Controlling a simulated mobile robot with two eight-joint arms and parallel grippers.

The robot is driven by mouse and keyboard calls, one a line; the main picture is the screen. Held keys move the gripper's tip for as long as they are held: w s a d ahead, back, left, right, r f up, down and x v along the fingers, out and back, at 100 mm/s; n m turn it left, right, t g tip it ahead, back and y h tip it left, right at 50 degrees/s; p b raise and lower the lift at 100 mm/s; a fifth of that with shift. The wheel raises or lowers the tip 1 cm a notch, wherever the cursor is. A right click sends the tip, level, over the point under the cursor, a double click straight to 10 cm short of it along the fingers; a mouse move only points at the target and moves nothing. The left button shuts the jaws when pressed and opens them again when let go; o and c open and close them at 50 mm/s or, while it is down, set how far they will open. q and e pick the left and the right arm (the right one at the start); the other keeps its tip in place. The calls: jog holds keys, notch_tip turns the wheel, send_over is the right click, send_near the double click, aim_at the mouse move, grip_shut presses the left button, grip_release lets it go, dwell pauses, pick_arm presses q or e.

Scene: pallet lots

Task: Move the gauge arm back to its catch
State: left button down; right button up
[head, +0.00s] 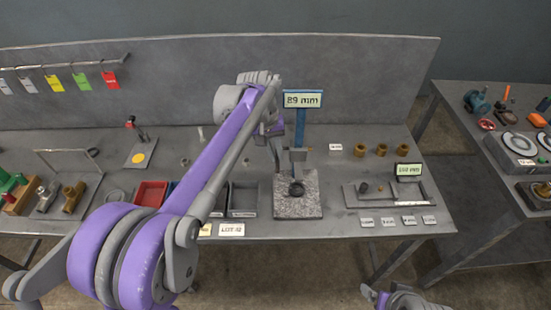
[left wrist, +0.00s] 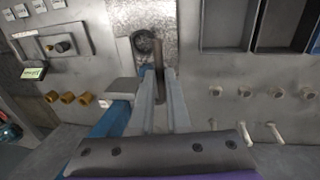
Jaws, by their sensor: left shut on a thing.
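The gauge stands on a speckled granite base (head: 283,207), with a blue column (head: 301,128) and a display reading 89 mm (head: 303,99). Its grey gauge arm (head: 298,155) is on the column, above a dark round part (head: 296,188) on the base. My left gripper (head: 281,145) reaches in from the left beside the column. In the left wrist view its fingers (left wrist: 164,82) are shut on a slim dark rod (left wrist: 158,57) that seems to belong to the gauge arm. The blue column also shows there (left wrist: 113,119). I cannot make out the catch.
A red bin (head: 150,193) and dark bins (head: 243,199) lie left of the base. Several brass bushings (head: 359,150) stand behind right. A grey tray with a small display (head: 408,170) sits at right. Part of my right arm shows at the bottom right.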

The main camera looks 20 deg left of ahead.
pick_arm(q)
notch_tip(320, 180, up, 8)
jog(key=p, duration=0.3)
jog(key=shift+r, duration=0.2)
jog(key=c, duration=0.9)
grip_release()
jog(key=shift+f, duration=0.1)
pick_arm(e)
jog(key=r, duration=0.2)
jog(key=w+r, duration=0.2)
jog(key=r, duration=0.1)
jog(key=shift+r, duration=0.3)
pick_arm(q)
jog(key=r, duration=0.3)
jog(key=a+r+p, duration=0.1)
jog(key=r, duration=0.3)
jog(key=a+r, duration=0.1)
jog(key=r, duration=0.2)
jog(key=shift+s+r, duration=0.25)
jog(key=shift+r, duration=0.05)
pick_arm(e)
jog(key=shift+w+r+t, duration=0.2)
jog(key=shift+r+t, duration=0.1)
jog(key=shift+r, duration=0.4)
